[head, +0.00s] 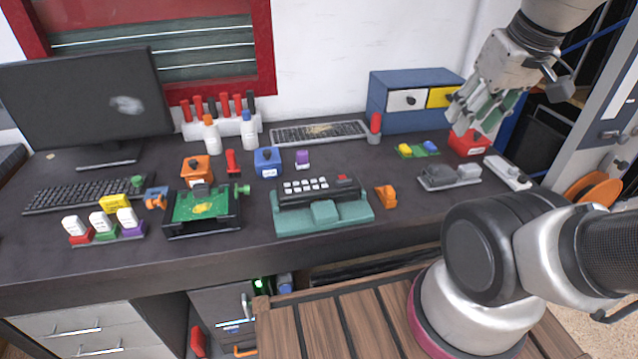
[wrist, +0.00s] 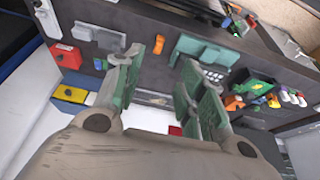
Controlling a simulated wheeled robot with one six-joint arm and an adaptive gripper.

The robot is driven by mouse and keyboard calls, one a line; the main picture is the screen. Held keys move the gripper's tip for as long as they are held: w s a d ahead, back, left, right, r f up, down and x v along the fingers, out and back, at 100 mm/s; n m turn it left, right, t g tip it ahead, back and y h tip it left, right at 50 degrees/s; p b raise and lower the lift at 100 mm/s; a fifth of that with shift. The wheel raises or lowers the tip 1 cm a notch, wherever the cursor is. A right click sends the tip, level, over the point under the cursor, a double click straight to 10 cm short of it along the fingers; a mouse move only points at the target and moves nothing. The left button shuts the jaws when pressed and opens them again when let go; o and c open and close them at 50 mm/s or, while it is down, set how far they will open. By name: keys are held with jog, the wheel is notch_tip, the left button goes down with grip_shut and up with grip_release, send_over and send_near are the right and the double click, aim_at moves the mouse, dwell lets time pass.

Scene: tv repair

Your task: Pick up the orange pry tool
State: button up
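A small orange object (head: 385,196), which looks like the pry tool, sits on the dark desk just right of the teal tray. Its exact shape is too small to tell. My gripper (head: 482,118) is raised above the back right of the desk, well apart from this object, near the red box. In the wrist view, my gripper (wrist: 160,75) has its green-padded fingers spread with nothing between them. A small bit of orange shows beyond the fingers there, but I cannot tell clearly what it is.
The teal tray (head: 290,226) holds a dark keypad device. A grey device (head: 437,182), white bar (head: 508,172) and red box (head: 466,146) stand to the right. Blue drawers (head: 388,116) stand behind. A green board in a frame (head: 202,229) lies left. Desk in front of the grey device is clear.

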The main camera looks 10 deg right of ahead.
jog(key=o, duration=0.4)
jog(key=shift+f, duration=0.15)
jog(key=shift+o, duration=0.3)
jog(key=w+f+g, duration=0.3)
jog(key=f, duration=0.3)
jog(key=shift+w+a+f+g, duration=0.2)
jog(key=shift+a+f+g, duration=0.1)
jog(key=shift+g, duration=0.1)
jog(key=m, duration=1.5)
send_over(390, 189)
jog(key=s, duration=0.1)
jog(key=shift+g, duration=0.4)
notch_tip(390, 189, down, 17)
jog(key=shift+f, duration=0.2)
jog(key=m, duration=0.2)
jog(key=shift+w+m, duration=0.3)
jog(key=shift+w, duration=0.1)
jog(key=shift+f, duration=0.3)
jog(key=shift+w+f, duration=0.15)
jog(key=shift+f, duration=3.45)
